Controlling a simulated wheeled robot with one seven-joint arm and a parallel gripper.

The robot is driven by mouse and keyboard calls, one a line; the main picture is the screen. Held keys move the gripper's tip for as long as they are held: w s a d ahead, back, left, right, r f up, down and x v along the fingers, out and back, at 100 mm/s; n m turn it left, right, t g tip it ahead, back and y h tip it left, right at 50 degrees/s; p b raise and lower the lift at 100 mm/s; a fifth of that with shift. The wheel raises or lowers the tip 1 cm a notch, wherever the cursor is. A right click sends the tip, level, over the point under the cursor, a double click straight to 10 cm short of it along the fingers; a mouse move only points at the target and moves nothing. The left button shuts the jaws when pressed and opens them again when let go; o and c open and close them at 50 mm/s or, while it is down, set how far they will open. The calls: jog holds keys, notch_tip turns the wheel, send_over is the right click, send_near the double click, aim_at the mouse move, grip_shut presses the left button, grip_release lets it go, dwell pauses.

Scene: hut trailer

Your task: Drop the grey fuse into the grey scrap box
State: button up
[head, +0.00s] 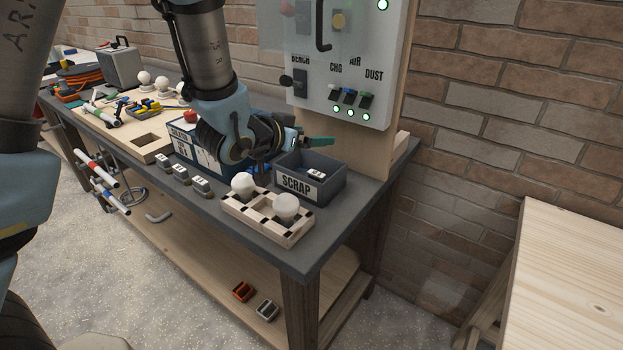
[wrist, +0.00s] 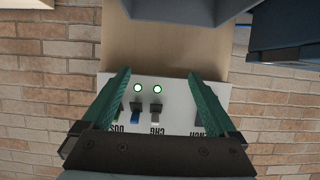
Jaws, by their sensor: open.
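The grey scrap box (head: 331,184), labelled SCRAP, stands on the dark bench top near its right end. A small grey block with a white face (head: 317,173) lies inside it and looks like a grey fuse. My gripper (head: 330,141) is above the back of the box, with its green fingers pointing right. In the wrist view my gripper (wrist: 159,73) is open, with nothing between its fingers. A grey box edge, apparently the scrap box (wrist: 185,10), shows at the top of that view.
Several grey blocks (head: 182,174) stand in a row left of the box. A wooden holder with white bulbs (head: 267,222) stands in front of it. The switch panel (head: 345,65) rises behind the box.

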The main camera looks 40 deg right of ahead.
jog(key=b+v, duration=0.9)
jog(key=b, duration=0.1)
jog(key=shift+a, duration=0.25)
jog(key=shift+r, duration=0.15)
